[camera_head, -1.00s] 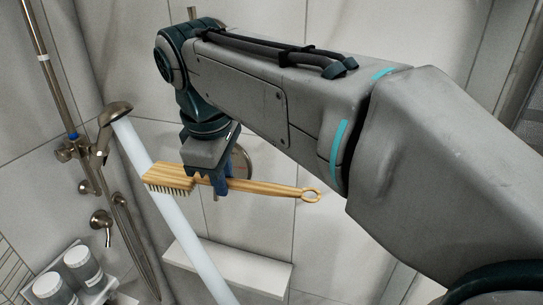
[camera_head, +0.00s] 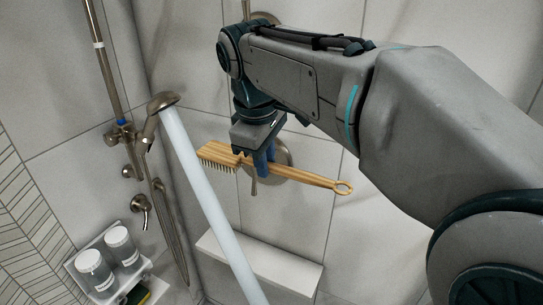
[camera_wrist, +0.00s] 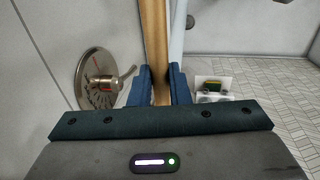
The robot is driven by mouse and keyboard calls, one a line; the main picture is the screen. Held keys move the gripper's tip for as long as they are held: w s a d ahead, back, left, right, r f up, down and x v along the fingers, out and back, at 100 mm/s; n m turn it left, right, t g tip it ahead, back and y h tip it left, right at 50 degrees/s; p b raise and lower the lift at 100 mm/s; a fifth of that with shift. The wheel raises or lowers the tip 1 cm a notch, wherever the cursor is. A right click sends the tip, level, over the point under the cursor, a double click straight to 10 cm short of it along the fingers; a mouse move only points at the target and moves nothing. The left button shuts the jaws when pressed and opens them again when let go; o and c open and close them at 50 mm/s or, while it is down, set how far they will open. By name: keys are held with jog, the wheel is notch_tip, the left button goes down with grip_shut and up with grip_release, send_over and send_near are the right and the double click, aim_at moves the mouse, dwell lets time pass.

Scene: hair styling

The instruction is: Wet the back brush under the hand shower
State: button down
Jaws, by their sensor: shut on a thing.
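The back brush (camera_head: 300,176) is wooden, with pale bristles facing down at its left end and a ring at its right end. My gripper (camera_head: 264,160) is shut on its handle near the head and holds it level in the air. In the wrist view the handle (camera_wrist: 154,45) runs between the blue fingers (camera_wrist: 158,88). The hand shower (camera_head: 160,104) hangs on its wall holder at left. A thick pale water stream (camera_head: 205,185) runs from it down to the right. The brush head is just right of the stream and looks apart from it; depth is hard to tell.
A round valve plate with a lever (camera_wrist: 98,78) is on the wall behind the brush. A white ledge (camera_head: 262,268) is below. A shelf (camera_head: 130,281) with two jars (camera_head: 96,270) and a yellow-green sponge (camera_head: 138,296) is at lower left. A metal riser pipe (camera_head: 105,60) stands at left.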

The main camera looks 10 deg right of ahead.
jog(key=shift+w+a+f+p, duration=0.3)
jog(key=shift+w+a, duration=0.45)
jog(key=shift+w, duration=0.4)
jog(key=shift+w+a+f+p, duration=0.35)
jog(key=shift+w+a, duration=0.4)
jog(key=shift+w, duration=0.45)
jog(key=shift+w+a+f+p, duration=0.15)
jog(key=shift+w+a+p, duration=0.25)
jog(key=shift+w+a, duration=0.55)
jog(key=shift+w+d, duration=0.2)
jog(key=shift+s, duration=0.1)
jog(key=shift+s+d+b, duration=0.45)
jog(key=shift+s+d, duration=0.3)
jog(key=shift+s, duration=0.35)
jog(key=shift+s+d+b, duration=0.4)
jog(key=shift+s+d, duration=0.3)
jog(key=shift+s, duration=0.4)
jog(key=shift+s+d+b, duration=0.45)
jog(key=shift+s+d, duration=0.3)
jog(key=shift+s, duration=0.35)
jog(key=s+d+r+p, duration=0.2)
jog(key=s+r, duration=0.2)
jog(key=shift+d, duration=0.3)
jog(key=shift+s, duration=0.1)
